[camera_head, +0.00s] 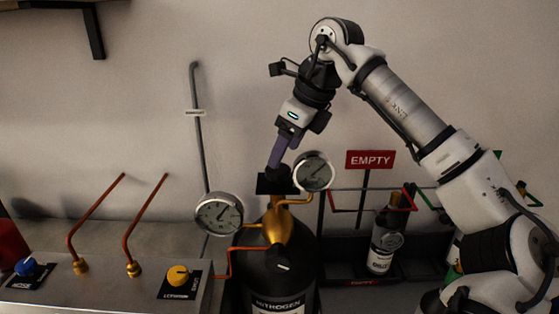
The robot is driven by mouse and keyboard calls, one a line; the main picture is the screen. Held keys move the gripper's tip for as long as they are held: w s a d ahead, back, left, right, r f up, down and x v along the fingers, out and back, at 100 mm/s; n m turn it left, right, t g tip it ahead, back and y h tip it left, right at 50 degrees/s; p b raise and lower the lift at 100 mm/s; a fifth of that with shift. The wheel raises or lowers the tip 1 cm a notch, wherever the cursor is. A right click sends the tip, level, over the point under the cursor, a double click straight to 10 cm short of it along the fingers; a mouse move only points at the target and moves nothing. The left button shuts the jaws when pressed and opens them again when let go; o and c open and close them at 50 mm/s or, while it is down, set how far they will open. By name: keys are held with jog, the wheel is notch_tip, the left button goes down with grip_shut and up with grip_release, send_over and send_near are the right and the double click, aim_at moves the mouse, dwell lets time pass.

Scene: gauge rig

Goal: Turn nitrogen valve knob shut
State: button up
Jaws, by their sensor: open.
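The black nitrogen cylinder (250,285) stands at the bottom centre with a white "NITROGEN" label. A brass regulator body (277,226) rises from its top, with a round gauge (219,214) on the left and another (314,171) on the right. A dark round part with a white mark (283,267) sits in front below the brass; it looks like a knob, but I cannot tell for sure. My gripper (276,188) points down just above the brass body, beside the right gauge. It is open. I cannot tell whether it touches anything, and its fingers hide what is behind.
A red "EMPTY" sign (369,160) stands above a dark rack holding a dark bottle (382,240). On the left, a metal bench (110,290) carries a blue knob (27,266), a yellow knob (178,275) and two copper pipes (96,210). My arm fills the right side.

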aim_at(279, 169)
jog(key=shift+x, duration=2.35)
jog(key=c, duration=1)
